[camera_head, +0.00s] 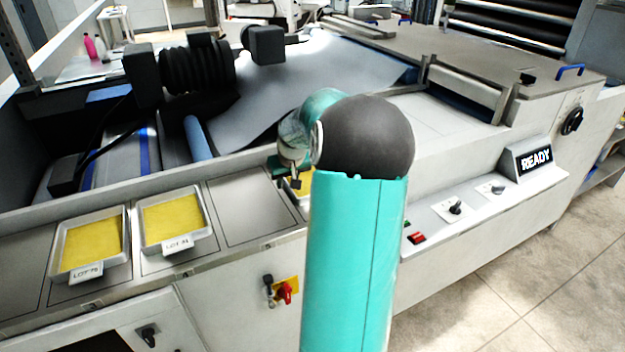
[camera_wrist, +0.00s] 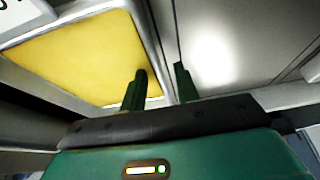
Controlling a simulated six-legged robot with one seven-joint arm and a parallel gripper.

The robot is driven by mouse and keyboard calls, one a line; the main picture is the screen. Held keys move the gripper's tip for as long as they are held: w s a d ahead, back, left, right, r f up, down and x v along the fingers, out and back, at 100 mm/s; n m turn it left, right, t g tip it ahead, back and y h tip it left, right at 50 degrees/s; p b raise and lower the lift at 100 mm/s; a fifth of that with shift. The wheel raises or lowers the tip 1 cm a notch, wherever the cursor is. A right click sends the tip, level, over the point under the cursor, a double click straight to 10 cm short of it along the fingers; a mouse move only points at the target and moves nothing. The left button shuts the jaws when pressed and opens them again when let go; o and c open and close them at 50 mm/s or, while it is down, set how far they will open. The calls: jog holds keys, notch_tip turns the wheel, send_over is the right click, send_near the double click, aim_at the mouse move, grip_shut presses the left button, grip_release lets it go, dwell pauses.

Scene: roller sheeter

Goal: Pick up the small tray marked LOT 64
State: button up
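A small metal tray with a yellow sheet (camera_wrist: 85,55) fills the upper left of the wrist view. Part of its white label (camera_wrist: 15,10) shows in the corner, too cut off to read. My gripper (camera_wrist: 161,72) is open and empty, with one finger over the yellow sheet and the other outside the tray's side wall. Whether the fingers touch the wall is unclear. In the head view this tray (camera_head: 304,182) is mostly hidden behind my arm, and my gripper (camera_head: 294,180) is just above it. No label reading LOT 64 is legible.
Two other yellow trays stand on the ledge at left, the far-left one (camera_head: 92,246) and a nearer one (camera_head: 175,221), with small labels of different lot numbers. An empty bay (camera_head: 252,205) lies between them and my gripper. The READY display (camera_head: 535,160) is at right.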

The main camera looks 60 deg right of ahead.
jog(key=shift+f, duration=0.2)
grip_shut()
dwell(0.4)
